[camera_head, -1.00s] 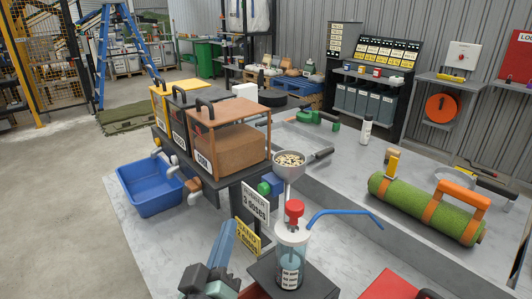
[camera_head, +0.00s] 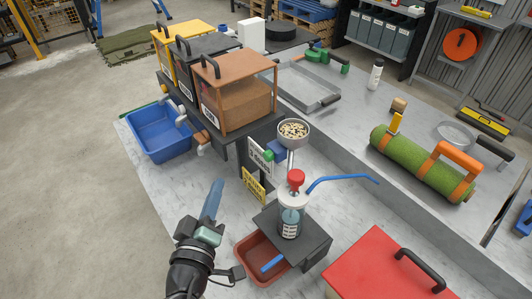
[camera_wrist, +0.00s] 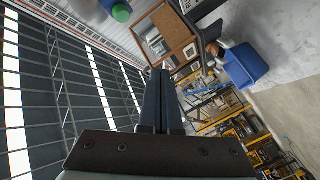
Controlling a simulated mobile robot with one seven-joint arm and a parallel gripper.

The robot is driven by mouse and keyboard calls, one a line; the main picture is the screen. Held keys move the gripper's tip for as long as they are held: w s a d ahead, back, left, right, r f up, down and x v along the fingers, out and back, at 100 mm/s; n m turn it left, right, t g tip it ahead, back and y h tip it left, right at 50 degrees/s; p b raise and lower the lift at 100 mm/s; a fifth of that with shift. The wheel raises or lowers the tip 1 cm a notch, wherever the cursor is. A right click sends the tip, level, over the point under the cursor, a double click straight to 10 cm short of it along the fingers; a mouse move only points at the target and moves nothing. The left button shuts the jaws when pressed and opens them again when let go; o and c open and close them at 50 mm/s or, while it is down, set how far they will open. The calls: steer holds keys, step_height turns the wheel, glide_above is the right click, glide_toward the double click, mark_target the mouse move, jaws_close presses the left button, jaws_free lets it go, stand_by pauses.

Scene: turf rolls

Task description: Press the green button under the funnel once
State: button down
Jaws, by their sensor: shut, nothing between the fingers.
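The funnel (camera_head: 293,131) is a grey bowl full of pale pellets, beside the orange-brown box. Below it and to its left are a blue block (camera_head: 279,150) and the green button (camera_head: 268,156), partly hidden by the white sign (camera_head: 256,166). The green button (camera_wrist: 121,12) also shows at the top of the wrist view, left of my fingertips. My gripper (camera_head: 217,183) has long dark-blue fingers, shut together and empty, pointing up. It is left of and lower than the button in the head view, apart from it. In the wrist view my gripper (camera_wrist: 160,73) is shut too.
A pump bottle (camera_head: 291,218) with a red top and blue spout stands on a dark stand right of my gripper. A yellow sign (camera_head: 254,184) stands between gripper and funnel. A blue bin (camera_head: 158,135) is at left, a red-topped box (camera_head: 375,265) at front right.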

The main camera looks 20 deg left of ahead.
mark_target(268, 156)
steer(key=w+d+p, duration=0.4)
steer(key=w+d, duration=0.1)
steer(key=w, duration=0.2)
steer(key=shift+d, duration=0.2)
steer(key=shift+w+d+p, duration=0.1)
steer(key=shift+p, duration=0.25)
stand_by(1.8)
steer(key=shift+w+d, duration=0.15)
steer(key=shift+w, duration=0.1)
steer(key=shift+w+d+p, duration=0.3)
steer(key=shift+w+d, duration=0.15)
stand_by(1.3)
steer(key=shift+s+a, duration=0.1)
steer(key=shift+s+a+b, duration=0.55)
steer(key=shift+s+b, duration=0.05)
steer(key=shift+s, duration=0.1)
